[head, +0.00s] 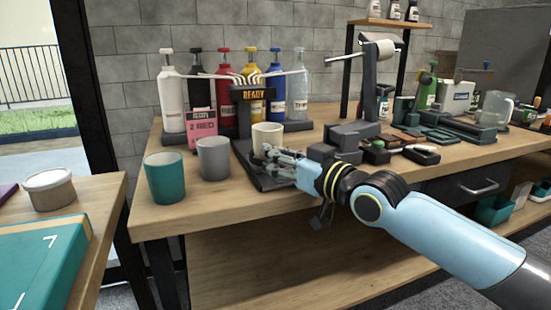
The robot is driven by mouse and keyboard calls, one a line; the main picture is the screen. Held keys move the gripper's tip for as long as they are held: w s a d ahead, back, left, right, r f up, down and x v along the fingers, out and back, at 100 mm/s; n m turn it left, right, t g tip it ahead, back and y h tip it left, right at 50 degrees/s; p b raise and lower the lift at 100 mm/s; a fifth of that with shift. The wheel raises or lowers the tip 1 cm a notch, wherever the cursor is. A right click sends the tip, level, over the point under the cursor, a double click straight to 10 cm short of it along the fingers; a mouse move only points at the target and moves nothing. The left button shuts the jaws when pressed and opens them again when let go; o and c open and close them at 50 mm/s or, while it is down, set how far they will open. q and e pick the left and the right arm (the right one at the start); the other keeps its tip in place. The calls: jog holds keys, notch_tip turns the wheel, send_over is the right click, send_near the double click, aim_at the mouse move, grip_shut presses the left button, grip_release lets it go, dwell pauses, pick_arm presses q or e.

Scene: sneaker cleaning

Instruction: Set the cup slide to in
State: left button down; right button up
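A cream cup (268,138) stands upright on the dark base of the dispenser (246,120), below its cluster of nozzles and a sign reading READY. The dark slide plate (266,179) runs forward from under the cup toward the table's front edge. My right gripper (270,154) reaches in from the right, with its fingertips at the front of the cup's lower part. I cannot tell whether the fingers touch the cup or the slide, or whether they are open or shut. The fingers hide part of the slide. My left gripper is not in view.
A teal cup (165,178) and a grey cup (213,158) stand left of the slide. A pink card (203,128) and several coloured bottles (223,100) are behind them. Dark blocks (340,140) and small tools crowd the right.

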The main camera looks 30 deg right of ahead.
jog(key=o, duration=0.4)
jog(key=shift+s+d+f, duration=0.1)
jog(key=shift+d+f, duration=0.05)
jog(key=shift+d, duration=0.1)
jog(key=o, duration=0.4)
jog(key=shift+a, duration=0.1)
